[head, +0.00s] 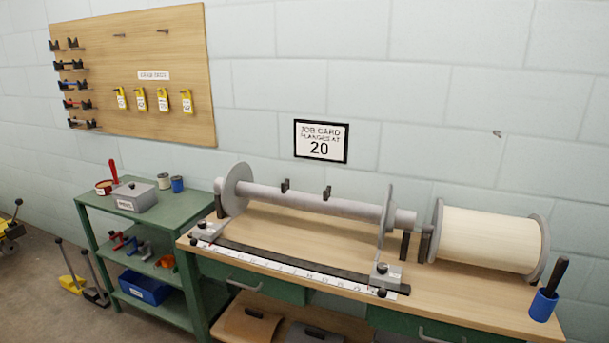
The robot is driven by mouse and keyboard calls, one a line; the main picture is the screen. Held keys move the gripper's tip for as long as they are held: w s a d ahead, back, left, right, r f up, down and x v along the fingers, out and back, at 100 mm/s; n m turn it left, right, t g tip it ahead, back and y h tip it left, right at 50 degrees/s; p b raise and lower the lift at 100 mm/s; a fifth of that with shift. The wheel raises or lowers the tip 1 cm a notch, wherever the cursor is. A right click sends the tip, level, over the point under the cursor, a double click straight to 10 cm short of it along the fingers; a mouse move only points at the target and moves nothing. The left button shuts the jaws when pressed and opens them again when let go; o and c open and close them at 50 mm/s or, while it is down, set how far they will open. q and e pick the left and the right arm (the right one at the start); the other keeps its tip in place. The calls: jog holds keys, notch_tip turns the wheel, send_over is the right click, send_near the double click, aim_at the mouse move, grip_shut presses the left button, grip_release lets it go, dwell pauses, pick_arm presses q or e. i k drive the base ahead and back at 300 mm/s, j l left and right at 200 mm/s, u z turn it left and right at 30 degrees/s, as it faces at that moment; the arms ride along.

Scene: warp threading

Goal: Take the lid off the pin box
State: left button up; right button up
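The pin box is a small grey box (136,200) with a white label on its front. It stands on the top of the green shelf cart at the left. Its grey lid (132,188) is on, with a small dark knob on top. Neither of my grippers shows in the head view.
A red-handled tool in a round tin (105,187) stands close behind the box at left, and two spools (177,184) stand behind it at right. The green cart top (185,207) is clear right of the box. A wooden bench (470,291) holds a flanged beam (310,200).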

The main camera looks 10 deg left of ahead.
aim_at(131, 189)
jog(key=i+j+z, duration=0.15)
jog(key=j, duration=0.2)
jog(key=i+j+z, duration=0.2)
jog(key=j+z, duration=0.15)
jog(key=j, duration=0.3)
jog(key=i+j+z, duration=0.15)
jog(key=j, duration=0.4)
jog(key=j+z, duration=0.15)
jog(key=j, duration=0.4)
jog(key=i+j, duration=0.1)
jog(key=j, duration=0.45)
jog(key=i+j, duration=0.1)
jog(key=j, duration=0.45)
jog(key=i+j+z, duration=0.1)
jog(key=j, duration=1.05)
jog(key=i, duration=0.05)
